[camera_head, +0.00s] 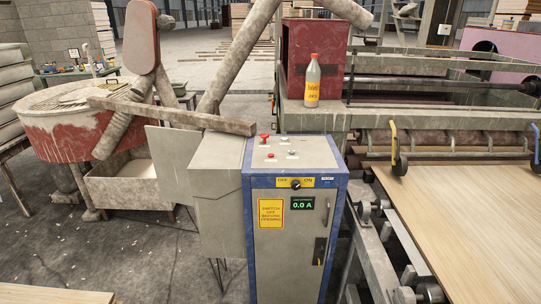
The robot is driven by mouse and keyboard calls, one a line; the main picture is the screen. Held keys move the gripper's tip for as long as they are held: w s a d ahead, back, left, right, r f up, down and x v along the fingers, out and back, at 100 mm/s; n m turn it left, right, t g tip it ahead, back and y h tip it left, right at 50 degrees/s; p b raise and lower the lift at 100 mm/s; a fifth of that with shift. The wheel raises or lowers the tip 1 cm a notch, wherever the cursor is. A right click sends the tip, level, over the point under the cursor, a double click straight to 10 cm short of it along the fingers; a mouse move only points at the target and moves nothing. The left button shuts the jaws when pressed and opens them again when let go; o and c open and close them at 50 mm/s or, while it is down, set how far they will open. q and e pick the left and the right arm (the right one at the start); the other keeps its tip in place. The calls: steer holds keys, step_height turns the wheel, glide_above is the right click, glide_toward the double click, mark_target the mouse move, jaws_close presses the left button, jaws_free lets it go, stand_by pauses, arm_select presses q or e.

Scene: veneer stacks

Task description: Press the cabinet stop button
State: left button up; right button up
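A grey control cabinet with blue edges (283,270) stands upright in the middle of the camera_head view. On its top panel, a red mushroom-shaped button (264,138) stands up at the back left. A smaller red control (271,155) sits in front of it, and pale small controls (292,153) are to the right. No wording beside these top controls is readable. The front has a black rotary switch (296,184) on a yellow OFF/ON plate and a green display (302,203) reading 0.0 A. Neither of my grippers is in view.
A grey box (214,175) adjoins the cabinet's left side, with a beam (170,117) above it. A yellow-labelled bottle (312,82) stands on the machine frame behind. A roller machine with a wood sheet (460,215) fills the right. Open floor (110,250) lies front left.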

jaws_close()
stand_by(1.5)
